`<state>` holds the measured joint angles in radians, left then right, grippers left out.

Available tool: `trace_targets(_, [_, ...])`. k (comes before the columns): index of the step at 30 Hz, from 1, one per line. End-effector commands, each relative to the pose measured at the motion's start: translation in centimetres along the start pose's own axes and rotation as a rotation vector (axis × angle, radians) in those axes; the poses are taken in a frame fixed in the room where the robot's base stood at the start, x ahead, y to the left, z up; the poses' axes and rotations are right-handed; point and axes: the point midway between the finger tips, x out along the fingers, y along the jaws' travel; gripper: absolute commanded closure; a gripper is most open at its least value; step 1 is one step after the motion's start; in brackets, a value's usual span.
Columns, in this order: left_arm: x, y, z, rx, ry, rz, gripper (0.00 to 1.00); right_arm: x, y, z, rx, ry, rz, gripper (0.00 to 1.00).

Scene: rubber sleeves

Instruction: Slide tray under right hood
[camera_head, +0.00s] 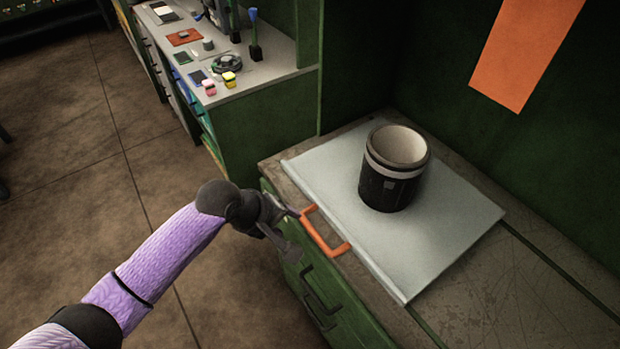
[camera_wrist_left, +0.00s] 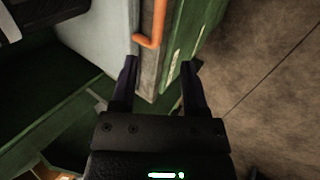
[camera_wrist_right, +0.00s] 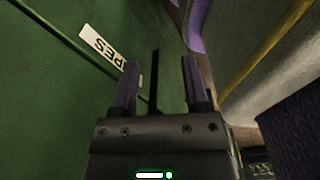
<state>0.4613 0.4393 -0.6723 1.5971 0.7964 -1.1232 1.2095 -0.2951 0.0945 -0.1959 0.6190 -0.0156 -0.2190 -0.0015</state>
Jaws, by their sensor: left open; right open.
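A flat light-grey tray (camera_head: 440,240) lies on the green cabinet's worn top, with an orange handle (camera_head: 322,236) on its left edge. A dark cylindrical pot with a pale band and a cream inside (camera_head: 388,190) stands upright on the tray. My left gripper (camera_head: 292,232) is open, just left of the handle. In the left wrist view, my left gripper (camera_wrist_left: 160,75) has its fingers apart, with the orange handle (camera_wrist_left: 150,38) ahead, not between the fingertips. My right gripper (camera_wrist_right: 170,70) is open and empty, facing a green panel; it is not in the head view. I cannot identify the hood.
A green cabinet (camera_head: 335,300) with dark handles stands below the tray. An orange panel (camera_head: 525,50) hangs on the green wall behind. A bench (camera_head: 250,80) with small items stands at upper left. Bare worktop (camera_head: 500,300) lies right of the tray.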

Motion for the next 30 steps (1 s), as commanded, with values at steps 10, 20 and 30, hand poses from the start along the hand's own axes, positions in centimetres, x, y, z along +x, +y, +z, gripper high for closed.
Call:
trace_targets(10, [6.6, -0.1, 0.2, -0.005, -0.008, 0.000, 0.42, 3.5, -0.8, 1.8, 0.002, -0.035, -0.012, 0.41])
trace_targets(20, [9.8, 0.2, 0.2, -0.003, -0.005, 0.000, 0.42, 5.1, -0.6, 1.3, -0.002, -0.021, -0.009, 0.41])
trace_targets(30, [9.7, 0.2, 0.1, -0.003, -0.004, 0.000, 0.71, 5.0, -0.3, 1.2, -0.003, -0.019, -0.006, 0.41])
